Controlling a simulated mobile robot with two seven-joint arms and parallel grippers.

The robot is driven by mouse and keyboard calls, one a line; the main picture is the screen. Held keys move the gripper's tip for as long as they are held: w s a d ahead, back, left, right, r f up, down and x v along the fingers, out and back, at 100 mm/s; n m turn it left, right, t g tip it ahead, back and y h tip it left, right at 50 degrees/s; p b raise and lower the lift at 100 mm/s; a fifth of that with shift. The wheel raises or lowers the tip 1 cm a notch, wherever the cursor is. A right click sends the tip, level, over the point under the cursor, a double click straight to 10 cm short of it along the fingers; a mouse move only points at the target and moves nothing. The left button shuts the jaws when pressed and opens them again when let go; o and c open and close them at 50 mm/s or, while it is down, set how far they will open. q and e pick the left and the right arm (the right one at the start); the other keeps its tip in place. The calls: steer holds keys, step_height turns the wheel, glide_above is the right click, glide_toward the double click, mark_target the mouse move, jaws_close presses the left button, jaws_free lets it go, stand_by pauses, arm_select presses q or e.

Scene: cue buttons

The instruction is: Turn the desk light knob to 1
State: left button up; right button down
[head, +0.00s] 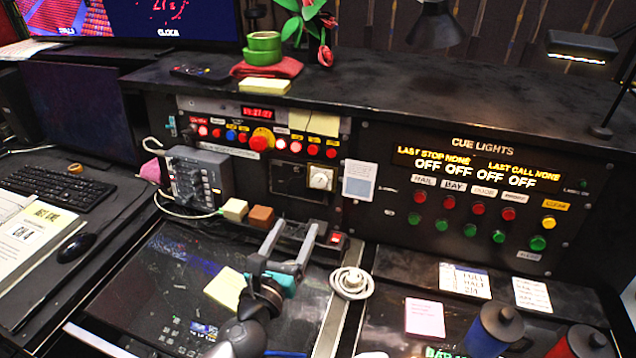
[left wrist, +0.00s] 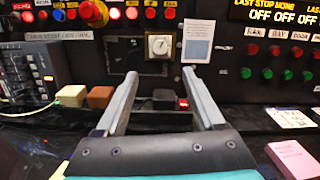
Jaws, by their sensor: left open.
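A pale square plate with a round dial knob (head: 321,178) sits on the upright black panel, right of a dark square plate. I take it to be the desk light knob; its markings are too small to read. The knob also shows in the left wrist view (left wrist: 159,46), centred above and beyond the fingertips. My left gripper (head: 298,226) is open and empty in front of the panel, below the knob and apart from it. In the left wrist view its two grey fingers (left wrist: 160,74) point toward the panel. My right gripper is not in view.
A black box with a red switch (left wrist: 184,103) lies beyond the fingers. A grey control box (head: 200,178), a yellow block (head: 235,209) and a brown block (head: 262,217) stand to the left. Red buttons and a large red knob (head: 261,140) line the panel above.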

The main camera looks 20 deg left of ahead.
mark_target(319, 182)
arm_select(q)
steer(key=w, duration=1.4)
steer(key=shift+d+b, duration=0.1)
steer(key=shift+b, duration=0.25)
steer(key=shift+c, duration=0.2)
jaws_close()
